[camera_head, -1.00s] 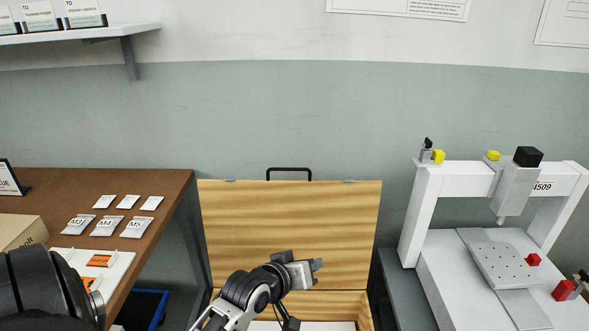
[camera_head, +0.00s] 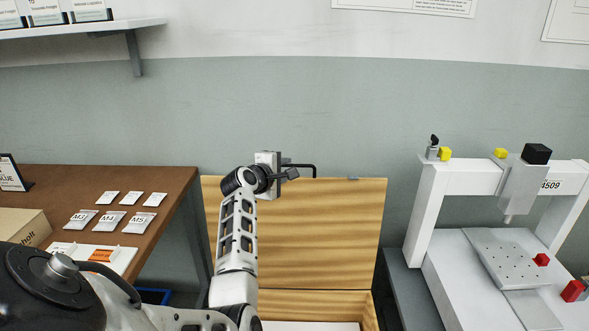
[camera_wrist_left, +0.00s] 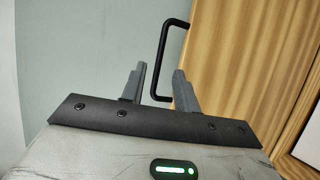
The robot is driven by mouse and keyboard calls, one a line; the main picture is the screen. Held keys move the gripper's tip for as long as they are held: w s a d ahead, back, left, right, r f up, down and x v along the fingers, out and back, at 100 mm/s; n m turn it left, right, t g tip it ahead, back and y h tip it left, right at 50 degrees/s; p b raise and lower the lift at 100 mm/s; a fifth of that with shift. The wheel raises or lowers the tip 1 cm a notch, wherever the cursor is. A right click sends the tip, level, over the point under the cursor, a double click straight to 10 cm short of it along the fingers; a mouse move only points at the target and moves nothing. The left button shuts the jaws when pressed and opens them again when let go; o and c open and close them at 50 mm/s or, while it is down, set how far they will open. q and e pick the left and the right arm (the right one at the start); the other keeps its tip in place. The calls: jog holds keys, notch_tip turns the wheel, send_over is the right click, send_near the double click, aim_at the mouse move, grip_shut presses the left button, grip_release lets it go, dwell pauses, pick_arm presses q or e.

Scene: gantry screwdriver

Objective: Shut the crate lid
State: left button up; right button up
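The wooden crate lid (camera_head: 325,230) stands raised and upright at the back of the crate (camera_head: 315,303). The crate is open. Its black handle (camera_head: 314,167) sits on the lid's top edge. My left gripper (camera_head: 291,173) is up at that edge, close to the handle's left end. In the left wrist view the handle (camera_wrist_left: 168,60) shows between and beyond the two spread fingers (camera_wrist_left: 158,90), which are open and not closed on it. The lid (camera_wrist_left: 250,60) fills the right of that view. My right gripper is not in view.
A brown table (camera_head: 150,185) with labelled packets (camera_head: 110,222) stands to the left. A white gantry machine (camera_head: 440,230) stands close on the right. A shelf (camera_head: 90,29) hangs at upper left, and the wall is behind the lid.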

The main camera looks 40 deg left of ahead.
pick_arm(q)
jog(key=b+x, duration=0.1)
jog(key=x, duration=0.5)
jog(key=shift+w+a+f, duration=0.1)
jog(key=shift+w, duration=0.15)
grip_shut()
